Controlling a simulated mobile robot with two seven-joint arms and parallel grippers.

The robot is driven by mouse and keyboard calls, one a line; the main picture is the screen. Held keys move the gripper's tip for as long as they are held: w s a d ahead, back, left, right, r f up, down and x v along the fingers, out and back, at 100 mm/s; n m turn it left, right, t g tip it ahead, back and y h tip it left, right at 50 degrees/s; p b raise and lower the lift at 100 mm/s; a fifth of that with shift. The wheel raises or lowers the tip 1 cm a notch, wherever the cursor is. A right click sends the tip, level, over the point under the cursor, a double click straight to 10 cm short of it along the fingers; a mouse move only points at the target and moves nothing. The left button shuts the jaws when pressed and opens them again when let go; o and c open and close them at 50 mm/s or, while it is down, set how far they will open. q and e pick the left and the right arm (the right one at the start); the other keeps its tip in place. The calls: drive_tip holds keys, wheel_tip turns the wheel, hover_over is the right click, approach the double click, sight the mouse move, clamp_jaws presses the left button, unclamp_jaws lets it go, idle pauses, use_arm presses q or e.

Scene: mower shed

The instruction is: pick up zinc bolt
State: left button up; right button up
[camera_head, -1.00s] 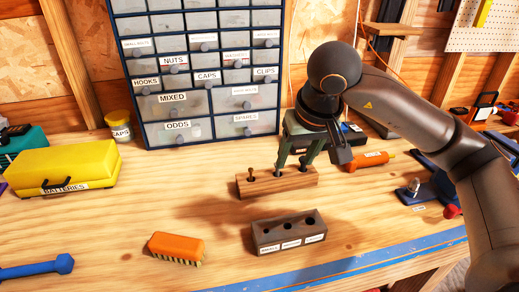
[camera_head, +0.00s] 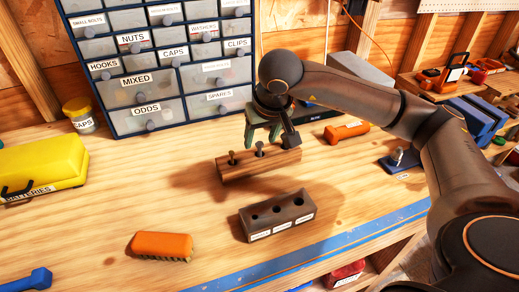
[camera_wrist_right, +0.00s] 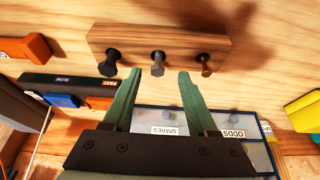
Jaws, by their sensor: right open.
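The zinc bolt, grey with a hex head, stands upright in the middle hole of a wooden block (camera_head: 287,162). In the right wrist view the zinc bolt (camera_wrist_right: 158,63) shows just beyond the gap between my fingertips. A black bolt (camera_wrist_right: 109,62) and a brown bolt (camera_wrist_right: 205,64) stand on either side of it. In the head view the zinc bolt (camera_head: 259,149) and the brown bolt (camera_head: 231,157) show, and the black one is hidden by my gripper. My right gripper (camera_head: 262,140) is open and empty, close to the block. My left gripper is out of view.
A dark block with several labelled holes (camera_head: 253,224) stands in front. An orange brush (camera_head: 161,245) lies front left. Labelled drawers (camera_head: 190,95) rise behind. An orange tool (camera_head: 346,131) lies right of the gripper. Bare bench lies left of the blocks.

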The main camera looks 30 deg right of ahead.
sight(260, 144)
drive_tip(key=x, duration=0.4)
drive_tip(key=shift+w+d, duration=0.15)
drive_tip(key=shift+d, duration=0.05)
clamp_jaws()
idle(0.4)
